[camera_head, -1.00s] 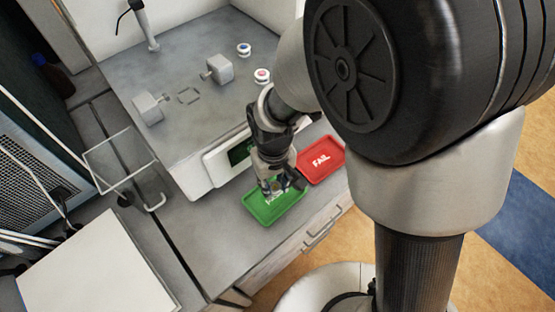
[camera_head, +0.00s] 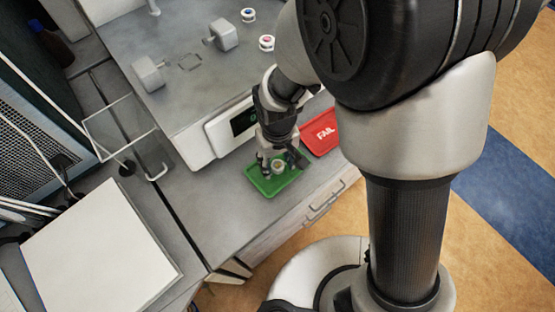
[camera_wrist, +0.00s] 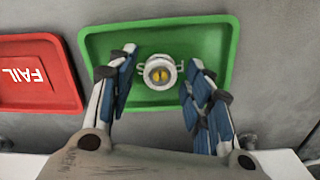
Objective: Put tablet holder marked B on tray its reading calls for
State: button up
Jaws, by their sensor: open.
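A small round white holder (camera_wrist: 160,73) with yellow tablets inside stands upright on the green tray (camera_wrist: 222,35). Its letter cannot be read here. My gripper (camera_wrist: 158,83) is open, with one blue-padded finger on each side of the holder and a gap on both sides. In the head view my gripper (camera_head: 277,165) is low over the green tray (camera_head: 262,187), with the holder (camera_head: 279,165) partly hidden by the fingers. The red tray marked FAIL (camera_head: 322,133) lies beside the green one, and also shows in the wrist view (camera_wrist: 45,97).
The grey tester (camera_head: 190,75) with a dark display (camera_head: 243,121) stands behind the trays. Two other round holders, one blue-marked (camera_head: 248,15) and one red-marked (camera_head: 266,42), stand on its top. A clear-walled frame (camera_head: 118,130) is to the left.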

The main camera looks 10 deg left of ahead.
notch_tip(320, 180, up, 13)
jog(key=p, duration=0.4)
jog(key=shift+f, duration=0.2)
jog(key=d+r+m+t, duration=0.2)
jog(key=d+r+m, duration=0.1)
jog(key=d+r, duration=0.6)
jog(key=s+d+r+m+t, duration=0.2)
jog(key=s+d+r+m, duration=0.1)
jog(key=s+d+r, duration=0.4)
jog(key=s+d, duration=0.2)
jog(key=d, duration=0.2)
jog(key=shift+s+d+m+t, duration=0.25)
jog(key=shift+m+t, duration=0.05)
jog(key=shift+m, duration=0.1)
jog(key=shift+f, duration=0.1)
